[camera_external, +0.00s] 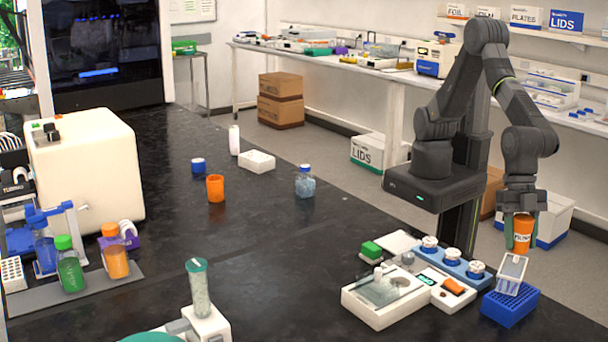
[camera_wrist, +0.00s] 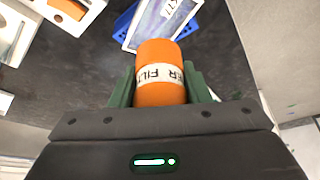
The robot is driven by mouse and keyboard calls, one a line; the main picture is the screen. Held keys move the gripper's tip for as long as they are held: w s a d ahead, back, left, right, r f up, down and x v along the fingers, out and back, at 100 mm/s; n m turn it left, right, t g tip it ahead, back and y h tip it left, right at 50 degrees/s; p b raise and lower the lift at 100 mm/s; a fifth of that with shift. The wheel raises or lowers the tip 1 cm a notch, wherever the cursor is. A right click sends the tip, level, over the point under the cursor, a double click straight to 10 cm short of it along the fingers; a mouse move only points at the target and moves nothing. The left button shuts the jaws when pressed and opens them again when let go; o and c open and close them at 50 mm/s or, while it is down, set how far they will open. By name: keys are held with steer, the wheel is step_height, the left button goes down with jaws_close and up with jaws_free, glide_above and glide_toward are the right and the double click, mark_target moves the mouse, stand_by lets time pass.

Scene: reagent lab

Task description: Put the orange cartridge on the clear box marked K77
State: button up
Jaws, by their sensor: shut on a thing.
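The orange cartridge (camera_external: 523,231) with a white label band is upright between the green fingers of my gripper (camera_external: 521,243). In the wrist view the cartridge (camera_wrist: 160,58) sits between both fingers of my gripper (camera_wrist: 163,92), and its label reads "FILTER" in part. The clear box (camera_external: 511,272) is just below the cartridge in the external view and looks tilted, on or against a blue rack (camera_external: 510,310). In the wrist view the clear box (camera_wrist: 150,40) lies beyond the cartridge; its marking is only partly readable. Whether cartridge and box touch is unclear.
A white instrument (camera_external: 380,312) with a small orange piece (camera_external: 453,287) stands left of the rack. A blue tray (camera_external: 455,268) with several white-topped items is behind it. An orange cup (camera_external: 215,190) stands farther off.

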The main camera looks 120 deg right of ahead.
mark_target(517, 252)
steer(key=shift+f+p, duration=0.35)
steer(key=shift+f, duration=1.8)
steer(key=shift+f, duration=0.25)
steer(key=o, duration=1)
steer(key=shift+r, duration=0.1)
steer(key=shift+r, duration=0.2)
steer(key=b+v, duration=0.2)
steer(key=v, duration=1)
steer(key=shift+d+f, duration=0.1)
